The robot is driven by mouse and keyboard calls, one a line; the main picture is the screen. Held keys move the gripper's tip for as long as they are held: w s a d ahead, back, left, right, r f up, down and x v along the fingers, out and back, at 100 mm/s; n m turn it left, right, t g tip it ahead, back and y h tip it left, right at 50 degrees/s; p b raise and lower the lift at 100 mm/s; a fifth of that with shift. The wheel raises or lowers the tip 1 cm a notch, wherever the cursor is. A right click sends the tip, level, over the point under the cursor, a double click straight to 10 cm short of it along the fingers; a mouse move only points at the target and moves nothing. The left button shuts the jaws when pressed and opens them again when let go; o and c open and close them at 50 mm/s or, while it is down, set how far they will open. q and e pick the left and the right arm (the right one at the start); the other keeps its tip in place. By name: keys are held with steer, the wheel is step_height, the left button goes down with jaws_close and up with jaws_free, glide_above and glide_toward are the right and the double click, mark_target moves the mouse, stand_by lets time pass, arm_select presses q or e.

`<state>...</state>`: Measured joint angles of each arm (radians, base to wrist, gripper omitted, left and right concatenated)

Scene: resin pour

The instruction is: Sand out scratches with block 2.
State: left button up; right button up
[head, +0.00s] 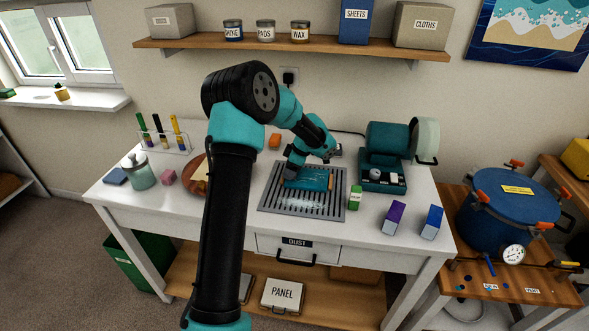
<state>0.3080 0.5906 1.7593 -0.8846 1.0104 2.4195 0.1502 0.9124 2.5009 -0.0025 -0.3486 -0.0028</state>
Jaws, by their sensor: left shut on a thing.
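A teal panel (315,180) with an orange right edge lies on a grey slatted grille (275,202) in the middle of the white bench. My left gripper (291,173) reaches down over the panel's left part. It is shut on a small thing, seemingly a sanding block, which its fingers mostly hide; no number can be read. White dust shows on the grille's front slats. My right gripper is not in view.
A teal machine (385,140) with a pale round wheel stands at the back right. A small green thing (355,197), a purple box (393,217) and a blue box (432,222) stand right of the grille.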

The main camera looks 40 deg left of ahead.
arm_select(q)
steer(key=shift+r, duration=4)
